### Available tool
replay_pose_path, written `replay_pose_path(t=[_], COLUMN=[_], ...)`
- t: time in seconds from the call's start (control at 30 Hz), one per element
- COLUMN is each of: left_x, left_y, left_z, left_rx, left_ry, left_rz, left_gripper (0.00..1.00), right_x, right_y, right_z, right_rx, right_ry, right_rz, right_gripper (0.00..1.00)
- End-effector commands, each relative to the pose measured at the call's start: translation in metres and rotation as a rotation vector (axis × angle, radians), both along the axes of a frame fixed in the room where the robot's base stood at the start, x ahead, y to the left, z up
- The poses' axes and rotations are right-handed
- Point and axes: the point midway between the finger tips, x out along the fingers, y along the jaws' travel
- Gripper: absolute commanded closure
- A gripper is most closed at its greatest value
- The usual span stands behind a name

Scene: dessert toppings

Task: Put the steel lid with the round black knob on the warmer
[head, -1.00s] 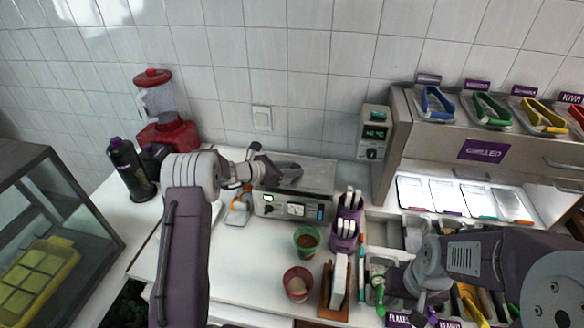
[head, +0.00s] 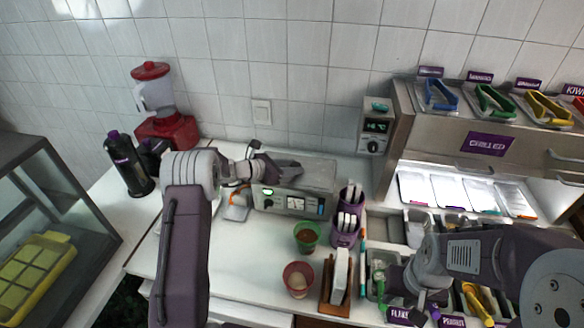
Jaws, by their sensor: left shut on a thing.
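The warmer (head: 291,203) is a steel box with a dial and small displays on its front, standing against the back wall. My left gripper (head: 289,168) is over the left part of its top and is shut on the steel lid (head: 318,174). The lid shows as a flat grey sheet at the warmer's top; its round black knob is hidden by the gripper. I cannot tell whether the lid rests fully on the warmer. My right gripper (head: 428,306) is low at the right, over the topping bins; its opening is unclear.
A red blender (head: 166,130) and dark bottles (head: 128,165) stand to the left. A green cup (head: 307,237), a red cup (head: 298,279) and purple holders (head: 347,229) stand in front and right of the warmer. The counter left of the cups is mostly clear.

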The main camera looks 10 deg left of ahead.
Motion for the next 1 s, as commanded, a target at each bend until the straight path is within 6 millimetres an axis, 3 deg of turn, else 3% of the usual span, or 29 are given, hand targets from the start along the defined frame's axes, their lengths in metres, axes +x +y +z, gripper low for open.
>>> replay_pose_path(t=[0.17, 0.2, 0.27, 0.3, 0.63, 1.0], left_x=[0.0, 0.0, 0.0, 0.0, 0.0, 0.0], left_y=[0.0, 0.0, 0.0, 0.0, 0.0, 0.0], left_z=[0.001, 0.001, 0.001, 0.001, 0.001, 0.036], left_rx=[-0.001, -0.001, -0.001, -0.001, 0.001, 0.001], left_ry=[-0.002, -0.002, -0.002, -0.002, 0.001, -0.001], left_rz=[0.0, 0.0, 0.0, 0.0, 0.0, 0.0], left_gripper=[1.0, 0.62, 0.46, 0.43, 0.43, 0.43], right_x=[0.0, 0.0, 0.0, 0.0, 0.0, 0.0], right_y=[0.0, 0.0, 0.0, 0.0, 0.0, 0.0], right_z=[0.0, 0.0, 0.0, 0.0, 0.001, 0.025], right_rx=[0.0, 0.0, 0.0, 0.0, 0.0, 0.0], right_ry=[0.0, 0.0, 0.0, 0.0, 0.0, 0.0], right_rz=[0.0, 0.0, 0.0, 0.0, 0.0, 0.0], right_gripper=[0.65, 0.65, 0.65, 0.65, 0.65, 0.65])
